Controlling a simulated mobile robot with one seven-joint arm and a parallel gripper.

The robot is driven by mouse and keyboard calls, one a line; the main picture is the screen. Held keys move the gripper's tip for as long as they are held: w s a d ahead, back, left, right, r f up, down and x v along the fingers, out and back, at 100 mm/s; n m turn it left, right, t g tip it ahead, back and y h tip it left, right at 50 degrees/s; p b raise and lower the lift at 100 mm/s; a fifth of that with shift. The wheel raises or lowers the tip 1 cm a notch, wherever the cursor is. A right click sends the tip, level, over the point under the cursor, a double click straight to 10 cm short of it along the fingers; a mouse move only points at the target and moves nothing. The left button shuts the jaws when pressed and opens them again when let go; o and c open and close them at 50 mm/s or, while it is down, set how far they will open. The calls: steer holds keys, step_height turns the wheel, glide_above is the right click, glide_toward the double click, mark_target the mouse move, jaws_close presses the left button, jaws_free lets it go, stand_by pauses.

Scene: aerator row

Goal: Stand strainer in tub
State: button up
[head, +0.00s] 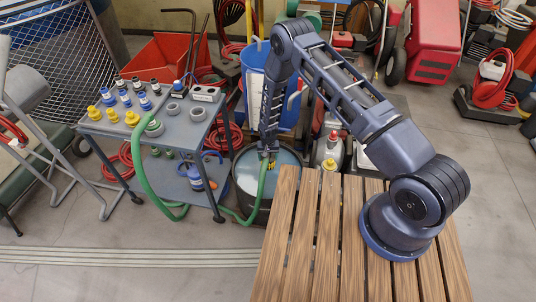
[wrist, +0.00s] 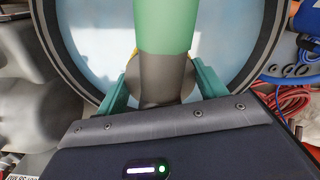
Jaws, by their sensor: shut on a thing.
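The tub (head: 237,190) is a round dark container with a pale blue surface inside, standing on the floor left of the slatted table. Its dark rim (wrist: 262,62) curves around the wrist view. My gripper (head: 267,157) reaches down over the tub. In the wrist view, its two green fingers (wrist: 160,92) are shut on the grey end piece of a green hose, which I take as the strainer (wrist: 163,70). Small yellow edges show beside it. The strainer's lower end is hidden, so I cannot tell whether it touches the tub's bottom.
The green hose (head: 142,170) runs from a grey cart (head: 185,128) to the tub. The cart holds several yellow and blue fittings. The slatted wooden table (head: 320,235) stands close on the right. A blue bin (head: 252,90) and red hoses are behind. Floor at front left is clear.

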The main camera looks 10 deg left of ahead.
steer(key=shift+f, duration=17.85)
steer(key=shift+f, duration=0.55)
steer(key=o, duration=1.3)
steer(key=shift+r, duration=5.4)
